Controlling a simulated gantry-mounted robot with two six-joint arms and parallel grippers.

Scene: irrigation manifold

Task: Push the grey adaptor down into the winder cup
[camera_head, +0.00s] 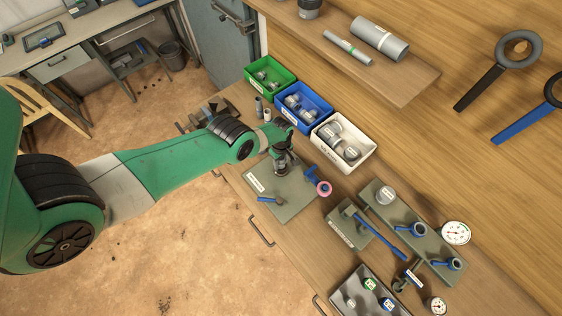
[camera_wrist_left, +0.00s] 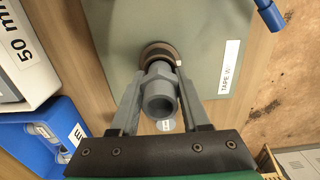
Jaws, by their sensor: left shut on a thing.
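In the left wrist view the grey adaptor (camera_wrist_left: 162,97) is held between the two fingers of my left gripper (camera_wrist_left: 160,74), its open round end facing the camera. Just beyond it is the round, dark brown-rimmed winder cup (camera_wrist_left: 154,52) on the grey-green tape winder plate (camera_wrist_left: 205,25). The adaptor overlaps the cup's rim in the picture; how deep it sits in the cup is hidden. In the head view my left gripper (camera_head: 283,168) points down over the plate (camera_head: 291,208), and the adaptor and cup are mostly hidden by it. My right gripper is not in view.
Green (camera_head: 265,86), blue (camera_head: 322,118) and white (camera_head: 365,160) bins stand behind. A grey fixture with a blue lever (camera_head: 380,237) is to the right.

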